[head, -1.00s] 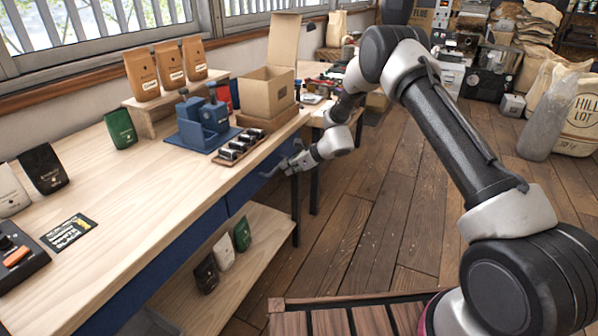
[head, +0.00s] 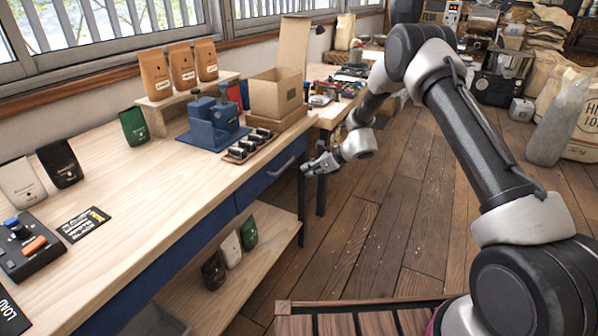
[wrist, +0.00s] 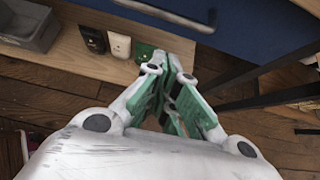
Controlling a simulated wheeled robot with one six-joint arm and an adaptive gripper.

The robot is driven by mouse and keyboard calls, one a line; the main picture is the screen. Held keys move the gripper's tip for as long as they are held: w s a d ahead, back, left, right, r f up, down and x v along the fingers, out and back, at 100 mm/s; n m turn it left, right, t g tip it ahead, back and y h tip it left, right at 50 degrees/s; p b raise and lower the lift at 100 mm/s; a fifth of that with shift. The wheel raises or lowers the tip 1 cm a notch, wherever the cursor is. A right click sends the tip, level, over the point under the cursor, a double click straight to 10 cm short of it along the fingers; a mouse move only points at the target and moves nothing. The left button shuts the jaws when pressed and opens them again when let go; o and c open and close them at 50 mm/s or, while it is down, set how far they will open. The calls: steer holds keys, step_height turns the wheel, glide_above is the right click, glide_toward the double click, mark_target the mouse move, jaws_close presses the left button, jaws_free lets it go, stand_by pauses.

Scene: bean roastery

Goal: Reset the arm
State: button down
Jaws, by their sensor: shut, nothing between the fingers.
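My gripper (head: 309,168) is at the end of my arm, held in the air off the front edge of the workbench (head: 150,210). It is close to the bench's blue drawer front (head: 268,175) in the head view, and I cannot tell the exact gap. In the wrist view my gripper (wrist: 172,122) has its green-lined fingers together, with nothing held. Beyond the fingers are the lower shelf (wrist: 75,60) and the dark blue drawer front (wrist: 240,25).
On the bench stand a blue press-like device (head: 212,122), a tray of small canisters (head: 248,146), an open cardboard box (head: 276,92) and several coffee bags. Black, white and green bags (head: 230,248) stand on the lower shelf. Wooden floor (head: 385,235) is clear to the right.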

steer(key=v, duration=0.7)
steer(key=s+d+r+n+g+h, duration=0.1)
steer(key=s+d+n+g, duration=0.2)
steer(key=s+n, duration=0.35)
steer(key=s+d+n+g, duration=0.2)
steer(key=s+d+n, duration=0.15)
steer(key=s, duration=0.55)
steer(key=s+d+r+n+t+h, duration=0.1)
steer(key=s+d+r+n, duration=0.3)
steer(key=s+r, duration=0.6)
steer(key=s+d+r+n+t+h, duration=0.2)
steer(key=s+d+r+n+h, duration=0.2)
steer(key=s+d+r, duration=0.4)
steer(key=s+d+r+n+t+h, duration=0.1)
steer(key=s+d+r+n, duration=0.4)
steer(key=s+r, duration=0.6)
steer(key=shift+s+d+r+n+h, duration=0.35)
steer(key=shift+d+r+n+h, duration=0.05)
steer(key=shift+d+h, duration=0.55)
